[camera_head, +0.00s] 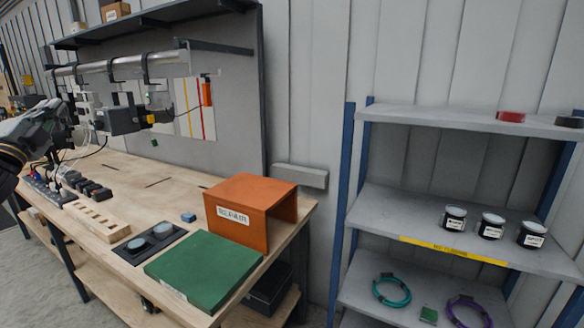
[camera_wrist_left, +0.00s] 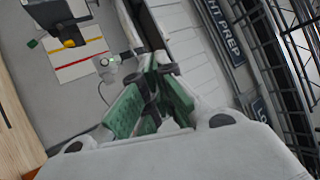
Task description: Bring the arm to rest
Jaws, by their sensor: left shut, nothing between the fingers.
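My left arm comes in from the left edge in the head view, and its gripper (camera_head: 52,110) is in the air above the left part of the workbench (camera_head: 125,170). In the left wrist view the gripper (camera_wrist_left: 158,72) shows its green-padded fingers close together, with nothing held between them. Behind the fingers are the grey back panel with its red and yellow strips and a hanging dark tool. My right gripper is not in view.
An orange open box (camera_head: 237,208), a green slab (camera_head: 203,270) and a wooden block with holes (camera_head: 97,219) are on the bench. A dark device (camera_head: 122,120) hangs below the rail. Grey shelves (camera_head: 455,225) with jars and coiled cables stand at the right.

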